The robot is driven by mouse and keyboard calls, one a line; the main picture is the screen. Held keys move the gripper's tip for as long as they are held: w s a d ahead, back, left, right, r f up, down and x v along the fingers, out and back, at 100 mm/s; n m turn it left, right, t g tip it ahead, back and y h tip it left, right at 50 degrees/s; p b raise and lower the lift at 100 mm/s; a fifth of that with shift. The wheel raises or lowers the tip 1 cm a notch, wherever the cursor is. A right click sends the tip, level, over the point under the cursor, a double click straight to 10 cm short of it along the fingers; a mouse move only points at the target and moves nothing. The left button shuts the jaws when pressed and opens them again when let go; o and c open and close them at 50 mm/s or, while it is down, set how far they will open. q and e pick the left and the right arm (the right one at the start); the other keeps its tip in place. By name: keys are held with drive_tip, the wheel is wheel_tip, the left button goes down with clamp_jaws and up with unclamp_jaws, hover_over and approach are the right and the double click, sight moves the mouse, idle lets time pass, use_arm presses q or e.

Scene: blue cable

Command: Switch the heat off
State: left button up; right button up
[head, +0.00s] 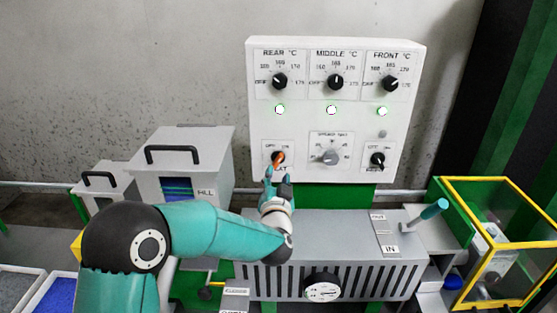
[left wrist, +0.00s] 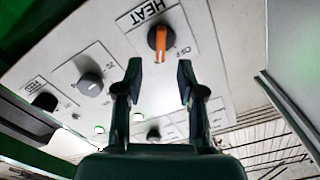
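The heat switch (head: 278,158) is a black round knob with an orange pointer, low on the left of the white control panel. In the head view its pointer tilts up and to the right, towards the ON side. It also shows in the left wrist view (left wrist: 160,40), with HEAT and OFF printed beside it. My left gripper (head: 278,176) is just below and in front of the knob. In the left wrist view its two fingers (left wrist: 160,78) are apart with nothing between them, and the knob lies beyond their tips. My right gripper is not in view.
The white panel (head: 400,160) carries three temperature knobs, lit lamps, a speed knob (head: 330,156) and another switch (head: 377,160). A grey slotted machine (head: 340,232) stands below. A grey hopper (head: 215,160) is left; a yellow-framed guard (head: 500,183) is right.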

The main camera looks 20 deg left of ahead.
sight(278, 163)
use_arm(q)
drive_tip(key=p+x, duration=0.1)
drive_tip(key=x, duration=0.5)
drive_tip(key=shift+p, duration=0.4)
clamp_jaws()
